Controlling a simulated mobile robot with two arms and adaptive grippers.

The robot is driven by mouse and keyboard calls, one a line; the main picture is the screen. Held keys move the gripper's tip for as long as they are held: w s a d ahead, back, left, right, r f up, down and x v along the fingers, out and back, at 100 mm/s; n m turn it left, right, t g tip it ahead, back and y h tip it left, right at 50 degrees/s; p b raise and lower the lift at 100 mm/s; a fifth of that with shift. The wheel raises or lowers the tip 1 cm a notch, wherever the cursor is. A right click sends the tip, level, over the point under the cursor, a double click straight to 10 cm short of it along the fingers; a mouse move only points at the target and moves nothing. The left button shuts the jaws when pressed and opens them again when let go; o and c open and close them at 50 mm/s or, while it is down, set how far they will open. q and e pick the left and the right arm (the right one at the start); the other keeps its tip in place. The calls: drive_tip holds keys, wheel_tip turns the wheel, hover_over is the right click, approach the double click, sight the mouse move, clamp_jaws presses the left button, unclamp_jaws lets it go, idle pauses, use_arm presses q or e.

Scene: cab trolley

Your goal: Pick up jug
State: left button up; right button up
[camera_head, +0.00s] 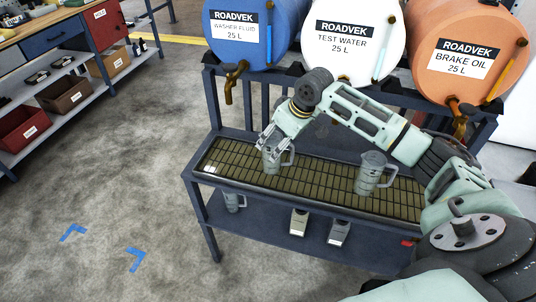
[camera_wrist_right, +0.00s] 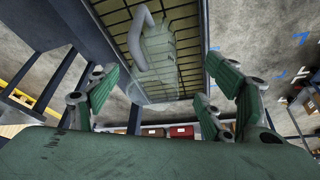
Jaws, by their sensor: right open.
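A grey translucent jug (camera_head: 277,160) stands on the grated top tray (camera_head: 330,178) of the trolley, left of centre. My right gripper (camera_head: 271,143) is just above and beside this jug, its fingers partly covering it. In the right wrist view the gripper (camera_wrist_right: 162,78) is open, with the jug (camera_wrist_right: 160,52) ahead between the spread fingers and its handle (camera_wrist_right: 136,38) toward the left. I cannot tell whether a finger touches it. A second jug (camera_head: 371,174) stands farther right on the tray. My left gripper is not in view.
Blue (camera_head: 238,32), white (camera_head: 352,38) and orange (camera_head: 465,55) drums with taps lie behind the tray. Another jug (camera_head: 234,202) and two pale containers (camera_head: 299,222) (camera_head: 339,231) are on the lower shelf (camera_head: 270,229).

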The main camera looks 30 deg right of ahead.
drive_tip(key=shift+w+f, duration=0.2)
drive_tip(key=shift+f, duration=0.4)
drive_tip(key=x, duration=0.4)
drive_tip(key=p+x, duration=0.1)
drive_tip(key=x, duration=0.1)
drive_tip(key=shift+d+f, duration=0.25)
drive_tip(key=shift+f, duration=0.15)
drive_tip(key=shift+w+f, duration=0.15)
drive_tip(key=shift+f, duration=0.25)
drive_tip(key=c, duration=1.3)
